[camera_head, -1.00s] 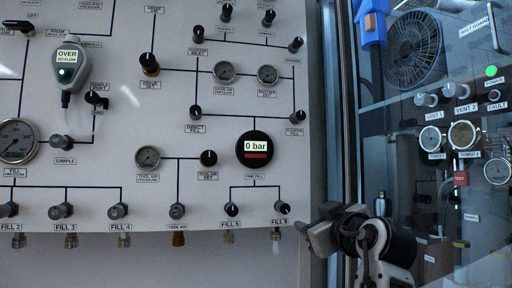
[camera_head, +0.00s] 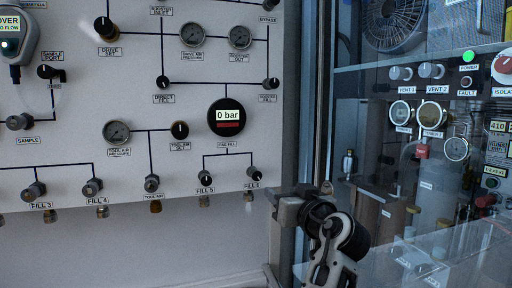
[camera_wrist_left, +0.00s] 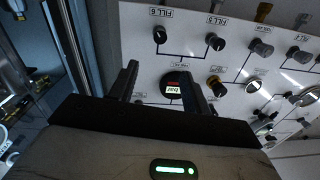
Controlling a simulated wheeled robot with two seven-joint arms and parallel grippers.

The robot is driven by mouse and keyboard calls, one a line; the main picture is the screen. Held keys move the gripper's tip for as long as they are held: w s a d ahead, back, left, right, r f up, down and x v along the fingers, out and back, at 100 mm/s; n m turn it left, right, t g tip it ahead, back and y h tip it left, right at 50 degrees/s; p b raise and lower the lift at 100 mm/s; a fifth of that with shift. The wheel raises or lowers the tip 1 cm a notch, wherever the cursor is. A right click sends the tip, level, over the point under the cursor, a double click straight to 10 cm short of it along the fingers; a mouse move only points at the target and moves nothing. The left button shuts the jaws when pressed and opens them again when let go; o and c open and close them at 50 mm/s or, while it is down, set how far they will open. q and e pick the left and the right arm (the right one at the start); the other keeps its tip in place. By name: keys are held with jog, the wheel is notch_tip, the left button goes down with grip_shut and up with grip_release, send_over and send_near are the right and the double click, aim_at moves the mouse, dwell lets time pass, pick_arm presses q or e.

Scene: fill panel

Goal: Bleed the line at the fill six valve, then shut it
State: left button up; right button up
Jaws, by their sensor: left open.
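The fill six valve is a small black knob (camera_head: 254,174) at the lower right corner of the white panel, above its FILL 6 label. It also shows in the left wrist view (camera_wrist_left: 159,34), apart from my fingers. A short outlet fitting (camera_head: 248,196) hangs below it. The round black fine fill gauge (camera_head: 226,117) reads 0 bar. My left gripper (camera_head: 283,207) is below and right of the knob. In the left wrist view its two fingers (camera_wrist_left: 160,75) are spread with nothing between them. My right gripper is not in view.
The FILL 5 knob (camera_head: 205,178) sits close left of the valve. A metal frame post (camera_head: 288,120) and a glazed cabinet with gauges (camera_head: 401,112) stand to the right. The wall (camera_head: 140,250) below the panel is clear.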

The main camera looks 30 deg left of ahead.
pick_arm(q)
jog(key=p, duration=0.2)
send_near(257, 175)
jog(key=shift+m, duration=0.3)
jog(key=x, duration=0.9)
jog(key=shift+w+a, duration=0.15)
jog(key=shift+w, duration=0.05)
jog(key=shift+c, duration=0.3)
jog(key=c, duration=0.9)
